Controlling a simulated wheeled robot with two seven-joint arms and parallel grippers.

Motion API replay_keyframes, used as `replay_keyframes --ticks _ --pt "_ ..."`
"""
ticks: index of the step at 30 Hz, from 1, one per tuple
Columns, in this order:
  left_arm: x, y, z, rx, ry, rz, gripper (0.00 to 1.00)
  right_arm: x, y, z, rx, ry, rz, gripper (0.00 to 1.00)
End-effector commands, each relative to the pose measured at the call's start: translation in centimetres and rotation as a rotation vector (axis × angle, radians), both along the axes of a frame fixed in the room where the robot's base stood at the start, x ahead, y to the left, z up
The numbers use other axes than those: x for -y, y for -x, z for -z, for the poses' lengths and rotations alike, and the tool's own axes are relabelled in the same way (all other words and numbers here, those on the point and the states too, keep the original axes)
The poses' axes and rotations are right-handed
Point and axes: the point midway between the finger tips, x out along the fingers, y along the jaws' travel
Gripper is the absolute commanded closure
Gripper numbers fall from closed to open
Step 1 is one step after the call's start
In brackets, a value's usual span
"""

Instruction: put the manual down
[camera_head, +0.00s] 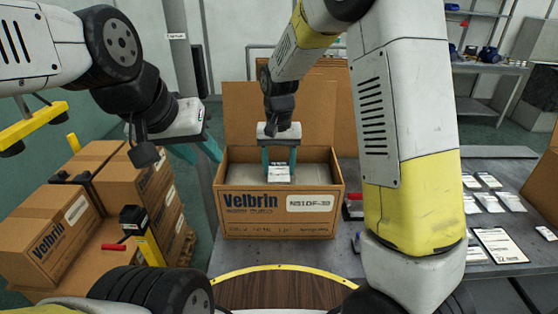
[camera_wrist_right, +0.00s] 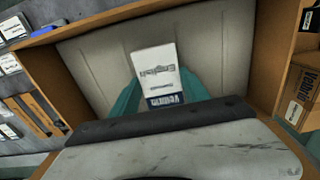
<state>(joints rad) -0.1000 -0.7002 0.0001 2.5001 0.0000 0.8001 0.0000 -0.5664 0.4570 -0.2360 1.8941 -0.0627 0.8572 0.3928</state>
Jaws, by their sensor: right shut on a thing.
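The manual (camera_wrist_right: 158,72) is a small white booklet with a blue Velbrin band. My right gripper (camera_wrist_right: 160,95) is shut on it, with teal fingers at its two sides. In the head view the manual (camera_head: 279,173) is inside the open Velbrin carton (camera_head: 275,222), over a pale grey insert (camera_head: 235,175). I cannot tell whether it touches the insert. My right gripper (camera_head: 279,160) points down into the carton. My left gripper (camera_head: 198,151) is left of the carton, its teal fingers apart and nothing seen between them.
The carton's back flap stands up behind the insert. The grey table right of it holds several white leaflets (camera_head: 488,202) and a clipboard (camera_head: 499,245). Closed Velbrin cartons (camera_head: 60,225) are stacked at the left. A grey post (camera_head: 183,80) stands behind my left gripper.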

Motion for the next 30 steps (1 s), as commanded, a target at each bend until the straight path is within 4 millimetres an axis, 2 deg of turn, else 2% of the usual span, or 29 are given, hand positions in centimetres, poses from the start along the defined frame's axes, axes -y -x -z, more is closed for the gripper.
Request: replay_keyframes --ticks 3,14,15,17,26,30 --pt "0.0 0.0 0.0 0.000 0.000 0.000 0.64 0.1 0.1 1.6 -0.003 0.001 0.001 0.87" --pt "0.0 0.0 0.0 0.000 0.000 0.000 0.64 0.0 0.0 1.9 -0.001 0.000 0.001 0.87" --pt "0.0 0.0 0.0 0.000 0.000 0.000 0.64 0.0 0.0 1.9 0.000 0.000 0.000 0.38" --pt "0.0 0.0 0.0 0.000 0.000 0.000 0.64 0.0 0.0 1.9 0.000 0.000 0.000 0.27" --pt "0.0 0.0 0.0 0.000 0.000 0.000 0.64 0.0 0.0 1.8 0.000 0.000 0.000 0.24" --pt "0.0 0.0 0.0 0.000 0.000 0.000 0.64 0.0 0.0 1.0 0.001 -0.001 0.000 0.24"
